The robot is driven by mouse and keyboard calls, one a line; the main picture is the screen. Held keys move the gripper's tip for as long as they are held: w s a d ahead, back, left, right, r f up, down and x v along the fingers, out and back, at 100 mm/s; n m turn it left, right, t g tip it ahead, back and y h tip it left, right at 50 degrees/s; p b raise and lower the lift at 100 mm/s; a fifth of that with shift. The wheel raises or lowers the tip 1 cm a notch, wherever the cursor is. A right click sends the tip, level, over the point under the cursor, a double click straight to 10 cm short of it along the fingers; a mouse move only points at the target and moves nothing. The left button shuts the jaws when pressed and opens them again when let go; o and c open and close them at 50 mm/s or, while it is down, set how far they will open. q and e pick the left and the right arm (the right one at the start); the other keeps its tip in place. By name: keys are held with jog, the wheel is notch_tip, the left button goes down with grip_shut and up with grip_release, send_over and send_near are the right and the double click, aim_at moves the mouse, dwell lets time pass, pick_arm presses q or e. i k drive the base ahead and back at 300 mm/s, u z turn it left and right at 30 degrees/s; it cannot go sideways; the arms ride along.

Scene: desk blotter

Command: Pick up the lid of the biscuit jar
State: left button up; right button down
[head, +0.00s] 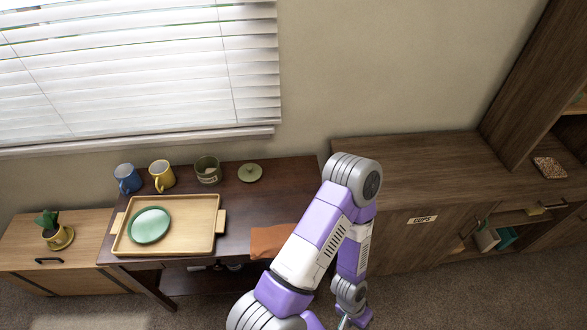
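The lid (250,172), a round olive-green disc with a small knob on top, lies on the dark wooden desk near its back edge. The biscuit jar (207,176), olive green with a pale label, stands open a little to the left of the lid. My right arm rises from the bottom of the picture and bends back down. My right gripper (346,322) shows only partly at the bottom edge, far from the lid and holding nothing that I can see. Its fingers are cut off, so its opening is unclear. My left gripper is out of view.
A blue mug (128,179) and a yellow mug (162,176) stand left of the jar. A wooden tray (197,232) holds a green plate (149,225). An orange-brown cloth (270,241) lies near the front edge, partly behind my arm. Desk space in front of the lid is clear.

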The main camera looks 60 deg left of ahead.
aim_at(251, 172)
jog(key=z, duration=0.05)
jog(key=k, duration=1.05)
jog(key=u, duration=1)
jog(key=i, duration=0.2)
jog(key=u, duration=0.05)
